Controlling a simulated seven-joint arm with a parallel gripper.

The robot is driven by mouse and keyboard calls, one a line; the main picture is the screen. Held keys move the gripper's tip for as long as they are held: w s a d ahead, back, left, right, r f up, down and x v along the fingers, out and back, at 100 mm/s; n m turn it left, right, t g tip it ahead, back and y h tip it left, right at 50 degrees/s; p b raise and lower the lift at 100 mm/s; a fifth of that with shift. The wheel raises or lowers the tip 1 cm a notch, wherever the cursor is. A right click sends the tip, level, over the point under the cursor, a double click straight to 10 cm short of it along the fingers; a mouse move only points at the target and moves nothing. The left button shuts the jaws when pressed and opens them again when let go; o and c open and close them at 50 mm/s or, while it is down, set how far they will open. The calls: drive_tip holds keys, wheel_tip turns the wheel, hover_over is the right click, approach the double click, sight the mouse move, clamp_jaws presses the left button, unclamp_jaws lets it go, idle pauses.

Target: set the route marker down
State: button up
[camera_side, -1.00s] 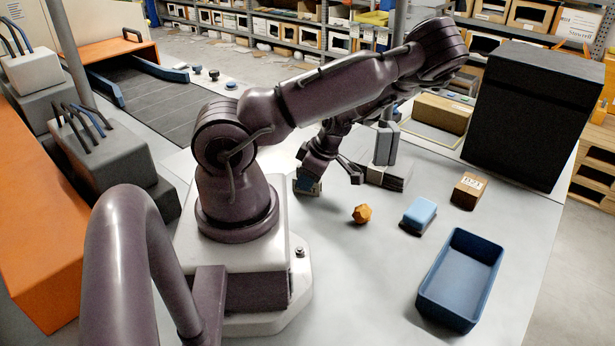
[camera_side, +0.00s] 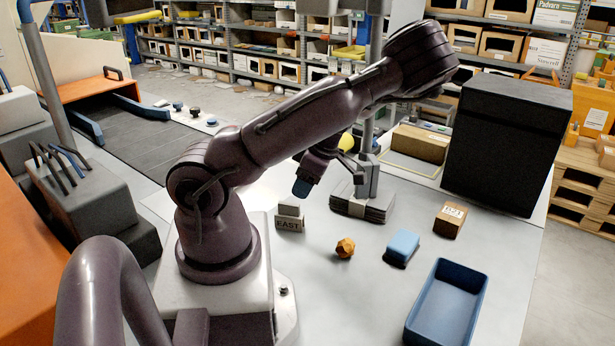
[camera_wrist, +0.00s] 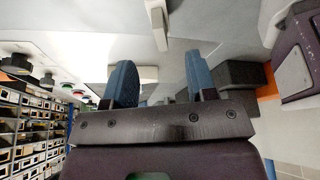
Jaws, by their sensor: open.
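The route marker (camera_side: 289,219), a small grey block with "EAST" on its front and a paler upper part, stands upright on the pale bench top in the side view. My gripper (camera_side: 303,187) is above it and slightly to its right, apart from it, with a blue fingertip pointing down. In the wrist view, the two blue fingers of my gripper (camera_wrist: 161,82) stand apart. A pale block shows beyond the fingers there; I cannot tell whether it is the marker.
A grey stack with a post (camera_side: 362,205) stands close right of my gripper. An orange faceted lump (camera_side: 345,248), a blue block (camera_side: 402,247), a brown box (camera_side: 449,219) and a blue tray (camera_side: 411,326) lie to the right. A large black box (camera_side: 507,145) stands behind.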

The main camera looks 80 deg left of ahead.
drive_tip(key=w+d+r+m+t+h, duration=0.2)
drive_tip(key=w+d+r+m, duration=0.2)
drive_tip(key=d+m, duration=0.35)
drive_tip(key=w+d+r+m+t+h, duration=0.25)
drive_tip(key=d+r+m, duration=0.25)
drive_tip(key=d+m, duration=0.3)
drive_tip(key=s+d+r+m+t+y, duration=0.2)
drive_tip(key=d+r+m+t, duration=0.3)
drive_tip(key=r+m, duration=0.9)
drive_tip(key=s+d+m, duration=0.1)
drive_tip(key=d+m, duration=0.1)
drive_tip(key=d, duration=0.1)
drive_tip(key=shift+s+d+r+y, duration=0.15)
drive_tip(key=shift+d+r+y, duration=0.05)
drive_tip(key=shift+r+y, duration=0.15)
